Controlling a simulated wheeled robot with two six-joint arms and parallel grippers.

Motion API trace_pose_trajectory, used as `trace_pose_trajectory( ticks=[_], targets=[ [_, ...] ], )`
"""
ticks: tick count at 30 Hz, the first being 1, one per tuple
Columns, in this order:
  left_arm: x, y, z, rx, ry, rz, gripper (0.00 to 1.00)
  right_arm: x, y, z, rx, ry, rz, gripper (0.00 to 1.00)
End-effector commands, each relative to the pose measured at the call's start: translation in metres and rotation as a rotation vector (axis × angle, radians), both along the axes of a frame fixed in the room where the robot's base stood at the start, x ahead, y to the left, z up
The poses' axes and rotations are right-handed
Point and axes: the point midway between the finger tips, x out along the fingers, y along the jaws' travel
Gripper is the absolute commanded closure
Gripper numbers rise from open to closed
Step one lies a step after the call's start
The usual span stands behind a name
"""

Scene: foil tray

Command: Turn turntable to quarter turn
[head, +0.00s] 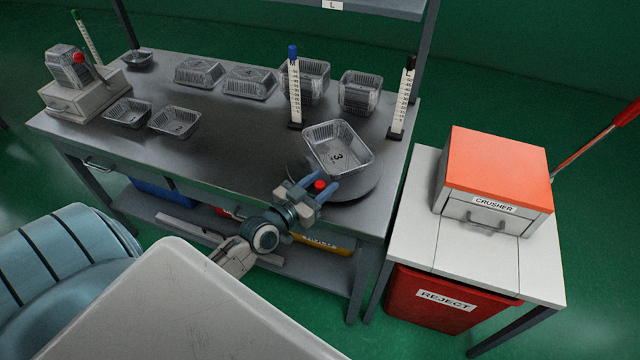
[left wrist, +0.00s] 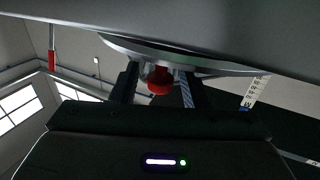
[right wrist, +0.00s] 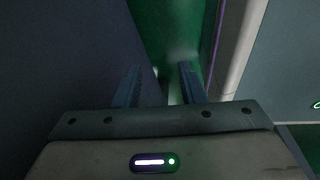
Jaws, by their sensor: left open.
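The turntable (head: 368,188) is a grey disc at the right end of the workbench. A foil tray (head: 325,138) marked 3 sits tilted to the view on it. A red knob (head: 320,185) stands at the disc's front edge. My left gripper (head: 316,187) is open, with its fingers on either side of the knob. In the left wrist view the knob (left wrist: 159,79) shows between the two fingers (left wrist: 158,85), with gaps beside it, under the disc's rim (left wrist: 190,62). My right gripper (right wrist: 159,82) is open and empty, away from the bench.
Measuring posts with a blue top (head: 294,90) and a black top (head: 403,100) stand behind the turntable. Several foil trays (head: 200,72) lie on the bench (head: 235,135). A crusher (head: 495,185) and a red reject bin (head: 445,300) stand at right.

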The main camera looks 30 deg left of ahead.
Motion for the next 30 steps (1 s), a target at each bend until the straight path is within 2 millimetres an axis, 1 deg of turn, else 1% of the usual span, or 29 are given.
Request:
trace_pose_trajectory(
  ticks=[1,2,6,7,8,14,17,20,26,30],
  targets=[
    [0.000,0.000,0.000,0.000,0.000,0.000,0.59,-0.001,0.000,0.000,0.000,0.001,0.000,0.64],
    [0.000,0.000,0.000,0.000,0.000,0.000,0.63,-0.001,0.000,0.000,0.000,0.001,0.000,0.64],
    [0.000,0.000,0.000,0.000,0.000,0.000,0.90,-0.002,0.001,0.000,0.001,0.004,0.000,0.64],
    [0.000,0.000,0.000,0.000,0.000,0.000,0.96,-0.003,0.001,0.000,0.001,0.004,0.000,0.64],
    [0.000,0.000,0.000,0.000,0.000,0.000,1.00,-0.003,0.001,-0.001,0.001,0.005,-0.001,0.64],
    [0.000,0.000,0.001,0.000,0.000,0.002,1.00,-0.005,0.003,0.000,0.004,0.009,-0.001,0.64],
    [0.000,0.000,0.002,0.000,-0.001,0.010,1.00,-0.005,0.004,0.004,0.004,0.009,-0.002,0.64],
    [0.001,-0.001,0.004,-0.002,-0.002,0.028,1.00,-0.005,0.004,0.013,0.005,0.008,-0.002,0.64],
    [0.003,-0.006,0.008,-0.004,-0.001,0.087,1.00,-0.007,0.004,0.040,0.004,0.009,-0.002,0.64],
    [0.006,-0.013,0.011,-0.004,-0.001,0.146,1.00,-0.009,0.004,0.069,0.004,0.010,-0.002,0.64]
  ],
)
